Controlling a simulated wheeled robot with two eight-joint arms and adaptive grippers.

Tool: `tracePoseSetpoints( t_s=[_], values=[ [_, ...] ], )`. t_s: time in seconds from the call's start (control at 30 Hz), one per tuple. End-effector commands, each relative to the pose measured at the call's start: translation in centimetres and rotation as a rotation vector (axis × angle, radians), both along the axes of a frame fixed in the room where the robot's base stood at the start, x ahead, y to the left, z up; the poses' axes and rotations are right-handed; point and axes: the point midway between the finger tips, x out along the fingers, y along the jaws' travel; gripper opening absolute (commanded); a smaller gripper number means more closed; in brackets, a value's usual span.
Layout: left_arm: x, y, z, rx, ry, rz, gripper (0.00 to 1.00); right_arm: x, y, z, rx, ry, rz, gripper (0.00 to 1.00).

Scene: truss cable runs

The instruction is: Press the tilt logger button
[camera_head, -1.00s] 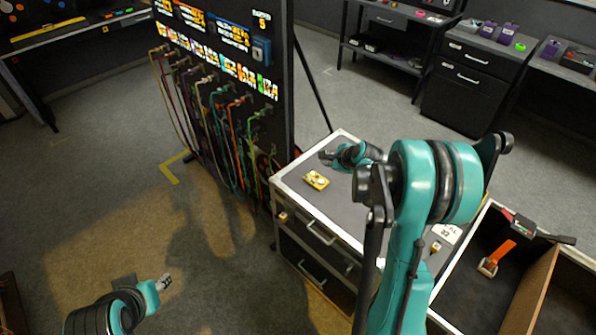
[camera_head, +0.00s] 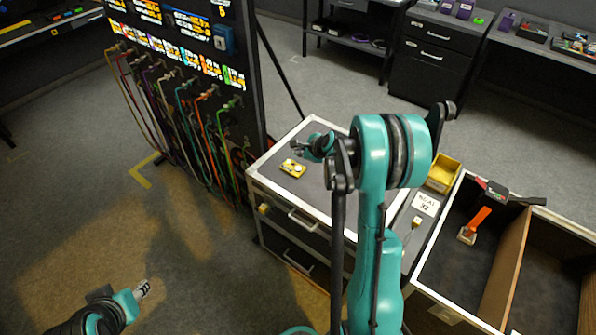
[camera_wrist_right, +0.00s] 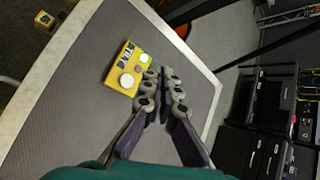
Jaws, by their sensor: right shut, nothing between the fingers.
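The tilt logger is a small yellow box (camera_head: 293,168) lying on the grey top of a case with metal edges. In the right wrist view the logger (camera_wrist_right: 127,69) shows a dark printed label, a lit green spot (camera_wrist_right: 144,58) and a round white button (camera_wrist_right: 126,80). My left gripper (camera_head: 143,289) hangs low over the floor, far from the case.
The metal-edged case (camera_head: 264,160) has clear space around the logger. A tall panel (camera_head: 240,95) with several coloured cables stands left of it. To the right are a yellow bin (camera_head: 443,172), a white card (camera_head: 426,204) and an open divided crate (camera_head: 508,270) holding an orange-handled tool (camera_head: 475,225).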

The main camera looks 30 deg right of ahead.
Motion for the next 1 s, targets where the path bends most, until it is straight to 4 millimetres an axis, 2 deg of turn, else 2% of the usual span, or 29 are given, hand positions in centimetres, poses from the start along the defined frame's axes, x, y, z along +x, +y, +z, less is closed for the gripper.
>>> tracePoseSetpoints(
  t_s=[0.03,0.2,0.4,1.0],
  values=[
    [0.0,0.0,-0.9,0.000,0.000,0.000,0.40,0.0,0.0,-1.2,0.000,0.000,0.000,0.00],
    [0.0,0.0,-2.5,0.000,0.000,0.000,0.40,0.0,0.0,-3.7,0.000,0.000,0.000,0.00],
    [0.0,0.0,-4.3,0.000,0.000,0.000,0.40,0.0,0.0,-5.7,0.000,0.000,0.000,0.00],
    [0.0,0.0,-4.4,0.000,0.000,0.000,0.40,0.0,0.0,-5.8,0.000,0.000,0.000,0.00]
  ],
)
